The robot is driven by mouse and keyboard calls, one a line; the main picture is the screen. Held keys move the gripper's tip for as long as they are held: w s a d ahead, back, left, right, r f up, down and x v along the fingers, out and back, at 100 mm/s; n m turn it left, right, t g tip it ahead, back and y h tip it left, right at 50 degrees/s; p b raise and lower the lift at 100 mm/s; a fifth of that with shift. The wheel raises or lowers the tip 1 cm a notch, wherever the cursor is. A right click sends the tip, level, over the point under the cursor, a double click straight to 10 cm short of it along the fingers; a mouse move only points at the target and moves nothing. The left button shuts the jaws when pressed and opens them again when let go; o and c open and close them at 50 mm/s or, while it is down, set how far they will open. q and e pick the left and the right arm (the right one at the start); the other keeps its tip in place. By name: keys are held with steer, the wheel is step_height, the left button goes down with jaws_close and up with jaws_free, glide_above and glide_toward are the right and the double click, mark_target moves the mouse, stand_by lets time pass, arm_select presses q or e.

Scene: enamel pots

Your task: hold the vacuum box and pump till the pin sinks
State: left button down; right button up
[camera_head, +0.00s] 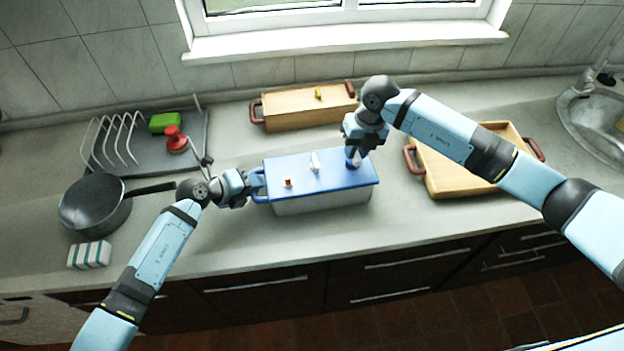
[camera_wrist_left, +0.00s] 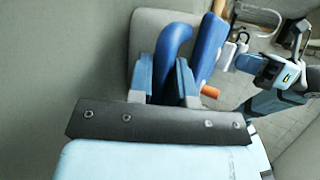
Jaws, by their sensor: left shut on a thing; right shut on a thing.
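The vacuum box (camera_head: 320,198) stands on the counter, with a pale grey body and a blue lid (camera_head: 335,176). An orange pin (camera_head: 288,182) stands up from the lid's left part; in the left wrist view an orange piece (camera_wrist_left: 210,91) shows beside the lid. A white upright piece (camera_head: 315,161) is near the lid's middle. My left gripper (camera_head: 252,183) is shut on the blue loop handle (camera_wrist_left: 174,48) at the box's left end. My right gripper (camera_head: 353,148) points down at the lid's right end, shut on the pump knob (camera_head: 355,162), mostly hidden by the fingers.
A closed wooden box (camera_head: 300,108) with a yellow knob stands behind. An open wooden tray (camera_head: 450,181) is to the right, partly under my right arm. A black pan (camera_head: 95,205), a sponge (camera_head: 89,255) and a dish rack (camera_head: 120,145) are at left. The sink (camera_head: 590,125) is far right.

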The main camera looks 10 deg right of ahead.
steer(key=shift+r, duration=2.35)
steer(key=shift+d+f, duration=0.1)
steer(key=shift+f, duration=2.3)
